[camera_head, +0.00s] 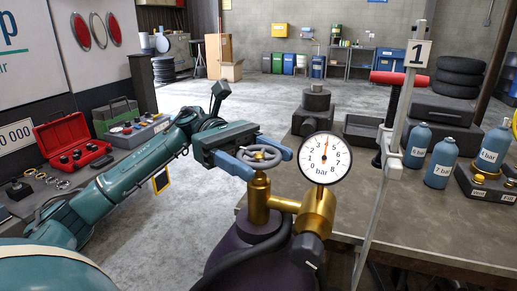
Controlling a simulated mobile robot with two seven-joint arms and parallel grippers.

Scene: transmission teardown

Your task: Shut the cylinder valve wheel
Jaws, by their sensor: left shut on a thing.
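The grey valve wheel (260,156) sits on top of the brass valve (258,200) of a dark purple cylinder (255,250) at the front centre. My left gripper (259,161) comes in from the left and is shut on the wheel, with one blue finger on either side of its rim. A round white gauge (325,158) marked bar joins the valve on the right through brass fittings; its needle points nearly straight up. A black hose runs down beside the cylinder. The lower cylinder is cut off by the picture edge. My right gripper is not in view.
A workbench (440,225) at the right holds blue bottles (441,163) and black blocks. A pale upright post (393,170) with a "1" sign stands right of the gauge. An open red toolbox (72,138) sits on the left bench.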

